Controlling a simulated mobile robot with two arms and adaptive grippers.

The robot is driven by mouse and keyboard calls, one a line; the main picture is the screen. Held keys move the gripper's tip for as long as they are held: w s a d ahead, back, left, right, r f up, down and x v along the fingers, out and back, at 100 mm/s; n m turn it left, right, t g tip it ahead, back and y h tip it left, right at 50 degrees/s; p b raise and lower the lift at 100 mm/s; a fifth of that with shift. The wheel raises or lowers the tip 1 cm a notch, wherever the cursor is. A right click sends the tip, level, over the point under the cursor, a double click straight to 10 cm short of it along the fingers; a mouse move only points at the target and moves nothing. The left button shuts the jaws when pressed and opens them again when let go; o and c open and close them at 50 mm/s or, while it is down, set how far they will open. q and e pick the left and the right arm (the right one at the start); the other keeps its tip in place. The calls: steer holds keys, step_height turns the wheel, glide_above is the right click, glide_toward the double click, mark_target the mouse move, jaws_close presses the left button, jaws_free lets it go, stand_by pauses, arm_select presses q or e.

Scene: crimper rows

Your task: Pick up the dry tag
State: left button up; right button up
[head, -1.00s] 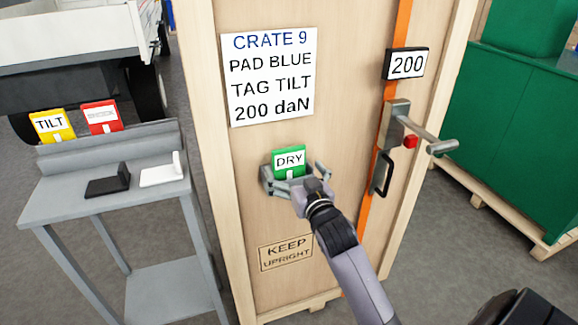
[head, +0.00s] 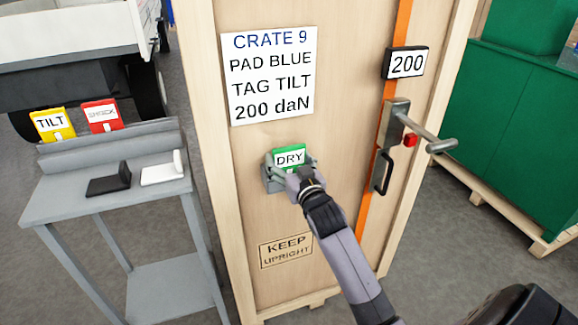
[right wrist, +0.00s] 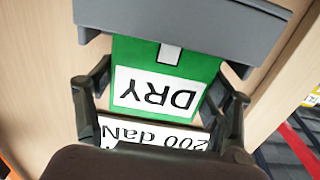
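The green dry tag (head: 289,152) sits upright in a grey holder (head: 272,183) on the front of the wooden crate. My right gripper (head: 290,168) is at the tag, with one finger at each side edge. In the right wrist view the tag (right wrist: 196,68) appears upside down between the fingers (right wrist: 166,92), which look closed against its edges. Its lower end is at the grey holder (right wrist: 180,25). My left gripper is not in view.
A grey stand (head: 60,205) at left holds a yellow TILT tag (head: 52,124) and a red tag (head: 102,115), with a black and a white bracket on top. The crate (head: 345,100) has a lever handle (head: 425,137) at right. Green crates (head: 510,130) stand beyond.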

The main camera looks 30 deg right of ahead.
steer(key=c, duration=0.5)
steer(key=shift+c, duration=0.3)
steer(key=shift+r, duration=0.1)
